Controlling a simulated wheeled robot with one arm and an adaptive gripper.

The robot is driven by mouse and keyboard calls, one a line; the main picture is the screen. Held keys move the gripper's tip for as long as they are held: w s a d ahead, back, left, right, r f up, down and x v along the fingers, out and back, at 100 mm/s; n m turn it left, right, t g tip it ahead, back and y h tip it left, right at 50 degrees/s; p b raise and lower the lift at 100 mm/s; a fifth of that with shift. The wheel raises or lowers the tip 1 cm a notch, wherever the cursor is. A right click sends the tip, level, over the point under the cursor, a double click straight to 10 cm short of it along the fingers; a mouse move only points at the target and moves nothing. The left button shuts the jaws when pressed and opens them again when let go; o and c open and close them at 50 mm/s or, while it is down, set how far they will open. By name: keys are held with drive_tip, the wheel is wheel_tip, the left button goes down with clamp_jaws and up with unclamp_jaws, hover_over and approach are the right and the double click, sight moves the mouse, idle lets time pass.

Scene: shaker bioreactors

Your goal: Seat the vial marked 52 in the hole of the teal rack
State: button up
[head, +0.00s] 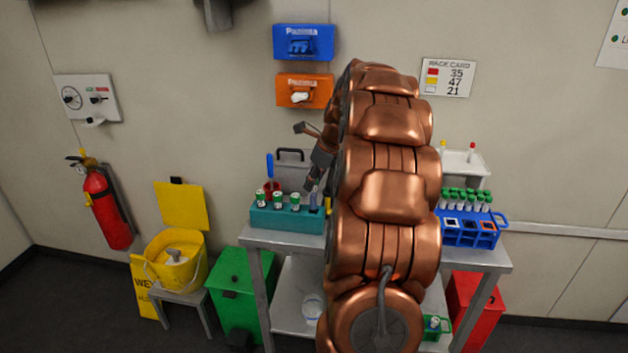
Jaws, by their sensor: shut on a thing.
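The teal rack (287,222) stands at the left end of the metal table. Several vials with green caps and white labels stand in it, one of them a capped vial (278,199) near its middle. My gripper (311,184) is over the right end of the rack, partly hidden by my copper arm. It is shut on a slim bluish vial (313,201), which looks about upright at the rack's right end. I cannot tell whether that vial is in the hole or just above it. The number 52 is too small to read on any vial.
A blue rack (470,237) with several green-capped tubes stands on the right of the metal table (492,259). A grey toolbox (291,163) and a red cup (271,187) are behind the teal rack. My arm hides the table's middle.

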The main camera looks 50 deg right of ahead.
sight(314, 209)
drive_tip(key=shift+f+p, duration=0.55)
drive_tip(key=shift+f, duration=2.8)
idle(4.2)
drive_tip(key=o, duration=0.9)
